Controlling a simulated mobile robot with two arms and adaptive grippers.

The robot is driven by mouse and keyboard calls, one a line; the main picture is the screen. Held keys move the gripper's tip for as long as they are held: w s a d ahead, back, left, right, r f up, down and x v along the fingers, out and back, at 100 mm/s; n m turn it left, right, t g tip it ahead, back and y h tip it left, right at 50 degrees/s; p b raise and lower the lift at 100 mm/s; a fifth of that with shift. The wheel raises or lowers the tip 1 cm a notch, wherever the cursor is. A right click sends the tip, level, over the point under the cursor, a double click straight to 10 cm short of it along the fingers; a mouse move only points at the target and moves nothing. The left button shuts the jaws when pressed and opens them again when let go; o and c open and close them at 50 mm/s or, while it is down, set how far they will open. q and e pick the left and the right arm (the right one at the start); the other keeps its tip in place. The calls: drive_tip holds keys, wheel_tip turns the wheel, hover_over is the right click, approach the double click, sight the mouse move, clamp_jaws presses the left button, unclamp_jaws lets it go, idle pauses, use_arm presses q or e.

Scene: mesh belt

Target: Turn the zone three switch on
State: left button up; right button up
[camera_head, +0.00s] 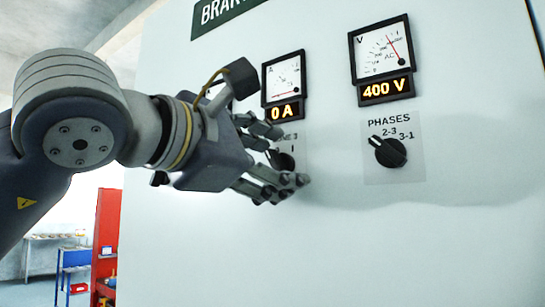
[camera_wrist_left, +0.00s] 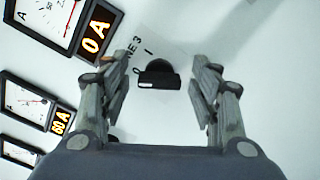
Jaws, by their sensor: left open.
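The zone three switch is a black rotary knob (camera_head: 284,161) on the pale panel, below an ammeter (camera_head: 284,78) whose display reads 0 A. Its label is partly hidden by my gripper; "NE 3" and a "1" mark show. In the left wrist view the knob (camera_wrist_left: 158,75) sits between my fingers, with a white mark on its grip bar. My left gripper (camera_head: 290,156) is open, with its fingers on either side of the knob. I cannot tell whether a fingertip touches the panel. My right gripper is not in view.
To the right are a voltmeter (camera_head: 381,54) reading 400 V and a PHASES knob (camera_head: 388,151). In the left wrist view, more meters (camera_wrist_left: 30,103) stand at the left, one reading 60 A. A red cabinet (camera_head: 106,240) and blue stand (camera_head: 72,270) are in the background.

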use_arm(q)
drive_tip(key=c, duration=1.1)
drive_tip(key=shift+f+m, duration=0.1)
drive_tip(key=shift+m, duration=0.3)
drive_tip(key=shift+m+b, duration=0.45)
drive_tip(key=shift+m, duration=0.55)
drive_tip(key=m, duration=0.2)
drive_tip(key=shift+m, duration=0.3)
drive_tip(key=m, duration=0.3)
drive_tip(key=shift+f+m, duration=0.1)
drive_tip(key=shift+m, duration=1.7)
drive_tip(key=shift+f, duration=0.1)
drive_tip(key=o, duration=1.1)
